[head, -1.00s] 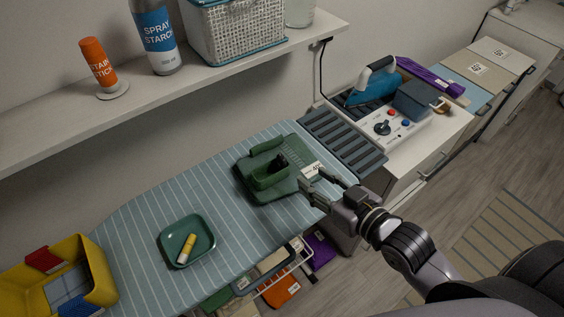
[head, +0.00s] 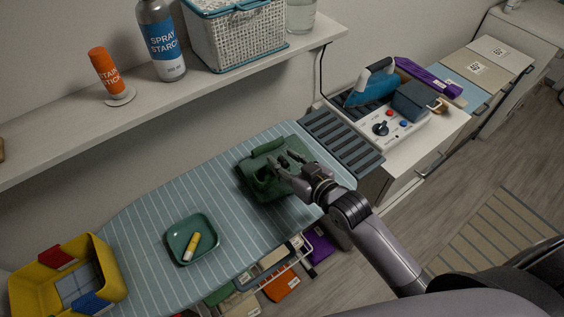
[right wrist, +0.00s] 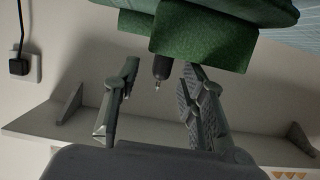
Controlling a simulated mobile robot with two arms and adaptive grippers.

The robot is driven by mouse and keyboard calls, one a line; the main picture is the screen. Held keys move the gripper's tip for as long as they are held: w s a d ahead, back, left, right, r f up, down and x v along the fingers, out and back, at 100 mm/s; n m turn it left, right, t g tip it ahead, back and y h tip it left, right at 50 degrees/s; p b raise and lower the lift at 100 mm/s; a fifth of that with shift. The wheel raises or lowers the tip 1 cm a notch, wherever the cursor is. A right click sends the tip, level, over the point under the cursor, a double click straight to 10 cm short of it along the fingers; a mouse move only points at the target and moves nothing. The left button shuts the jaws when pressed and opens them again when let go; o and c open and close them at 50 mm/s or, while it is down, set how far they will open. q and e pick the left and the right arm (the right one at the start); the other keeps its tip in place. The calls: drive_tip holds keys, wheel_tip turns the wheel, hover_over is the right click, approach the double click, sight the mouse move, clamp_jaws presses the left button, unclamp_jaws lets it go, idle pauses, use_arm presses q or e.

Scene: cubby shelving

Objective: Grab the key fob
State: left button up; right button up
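The key fob, a small dark piece with a metal tip, shows in the right wrist view (right wrist: 161,68) against green cloth. It sits at the green folded garment (head: 249,181) on the striped ironing board (head: 140,218). My right gripper (head: 284,164) reaches over the garment from the right. Its two fingers are apart, and in the right wrist view the fob appears between and beyond the fingertips (right wrist: 158,78). I see no contact with the fob. In the head view the fingers partly cover the fob. My left gripper is out of view.
A green dish (head: 176,227) with a yellow stick (head: 192,246) lies left on the board. A yellow bin (head: 105,262) stands at lower left. The wall shelf (head: 70,140) holds a basket and bottles. The iron (head: 372,84) and its station are at right.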

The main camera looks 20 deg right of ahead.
drive_tip(key=shift+c, duration=0.2)
clamp_jaws()
idle(0.3)
